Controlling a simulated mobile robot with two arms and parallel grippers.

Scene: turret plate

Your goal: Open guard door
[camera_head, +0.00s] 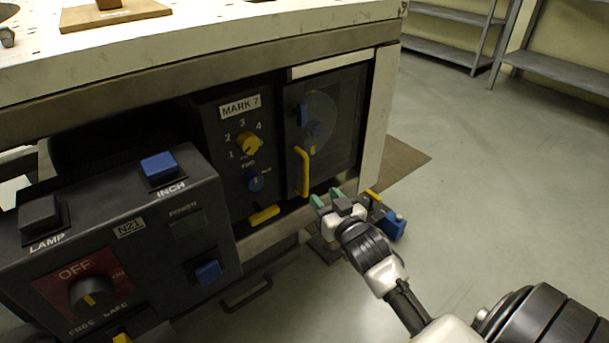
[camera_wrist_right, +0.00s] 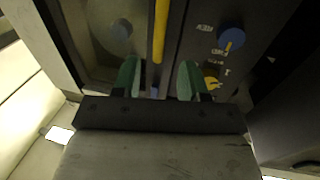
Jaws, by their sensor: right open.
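The guard door (camera_head: 342,117) is a dark see-through panel in the right part of the machine front, and it looks shut. Its yellow upright handle (camera_head: 302,171) is on the door's left side. My right gripper (camera_head: 325,199) is open and empty, just below and to the right of the handle. In the right wrist view, the handle (camera_wrist_right: 160,32) runs down from the top between the two green fingers of my right gripper (camera_wrist_right: 158,80), beyond their tips or near them; I cannot tell whether they touch. My left gripper is out of view.
Left of the door is a black MARK 7 panel (camera_head: 224,134) with a yellow knob (camera_head: 248,144) and a blue knob (camera_head: 255,181). A grey control box (camera_head: 150,228) juts out at the left. A white worktop (camera_head: 230,30) lies above.

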